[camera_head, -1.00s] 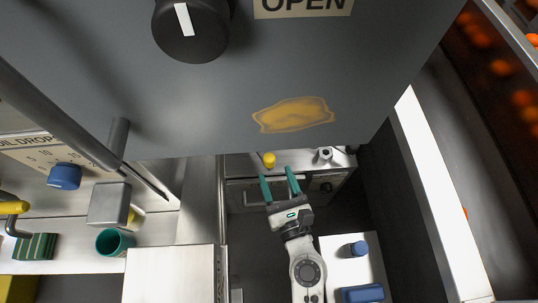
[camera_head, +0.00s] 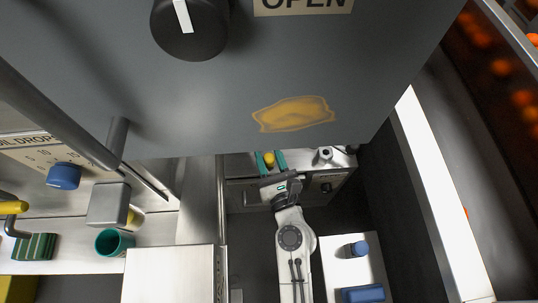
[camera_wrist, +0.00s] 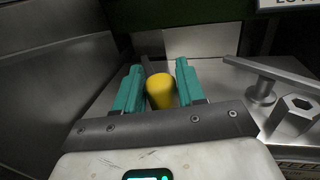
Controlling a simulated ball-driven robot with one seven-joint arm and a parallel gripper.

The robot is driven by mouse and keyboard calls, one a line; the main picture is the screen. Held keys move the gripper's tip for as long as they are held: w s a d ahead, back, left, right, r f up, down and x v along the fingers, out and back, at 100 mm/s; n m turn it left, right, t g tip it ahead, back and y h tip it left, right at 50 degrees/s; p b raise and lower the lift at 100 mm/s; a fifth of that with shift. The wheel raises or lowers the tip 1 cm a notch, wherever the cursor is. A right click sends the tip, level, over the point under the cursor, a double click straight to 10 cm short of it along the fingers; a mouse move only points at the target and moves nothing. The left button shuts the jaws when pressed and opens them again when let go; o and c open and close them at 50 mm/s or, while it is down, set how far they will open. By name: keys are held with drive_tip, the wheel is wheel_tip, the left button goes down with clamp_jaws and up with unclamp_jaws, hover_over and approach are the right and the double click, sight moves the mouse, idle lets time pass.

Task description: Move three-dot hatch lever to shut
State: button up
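A yellow knob (camera_head: 268,158) shows just below the edge of the large grey panel, and it also shows in the wrist view (camera_wrist: 160,91). I see no three-dot mark, so I cannot tell if this knob belongs to the hatch lever. My gripper (camera_head: 271,161) has its teal fingers on either side of the knob. In the wrist view my gripper (camera_wrist: 158,80) is open, with narrow gaps between the fingers and the knob. The knob's stem is mostly hidden.
The grey panel (camera_head: 200,110) with a black dial (camera_head: 190,30) overhangs from above. In the wrist view a metal lever (camera_wrist: 270,75) and a hex nut (camera_wrist: 295,112) stand close on the right. A blue-knobbed white block (camera_head: 345,262) is at lower right.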

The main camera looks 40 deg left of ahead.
clamp_jaws()
drive_tip(key=shift+s+a+r+m+t+h+p, duration=0.2)
drive_tip(key=shift+s+m+t+h+p, duration=0.35)
drive_tip(key=shift+t+p, duration=0.4)
drive_tip(key=shift+s+a+f+m+t+h+p, duration=0.1)
drive_tip(key=shift+s+a+m+t+h+p, duration=0.05)
drive_tip(key=shift+s+m+t+h+p, duration=0.3)
drive_tip(key=shift+s+a+f+m+t+h+p, duration=0.1)
drive_tip(key=shift+s+a+m+t+h+p, duration=0.05)
drive_tip(key=shift+s+m+t+h+p, duration=0.3)
drive_tip(key=shift+w, duration=0.15)
drive_tip(key=shift+o, duration=2)
unclamp_jaws()
drive_tip(key=shift+w+d+y, duration=0.1)
drive_tip(key=shift+w+y, duration=0.1)
drive_tip(key=shift+y, duration=0.05)
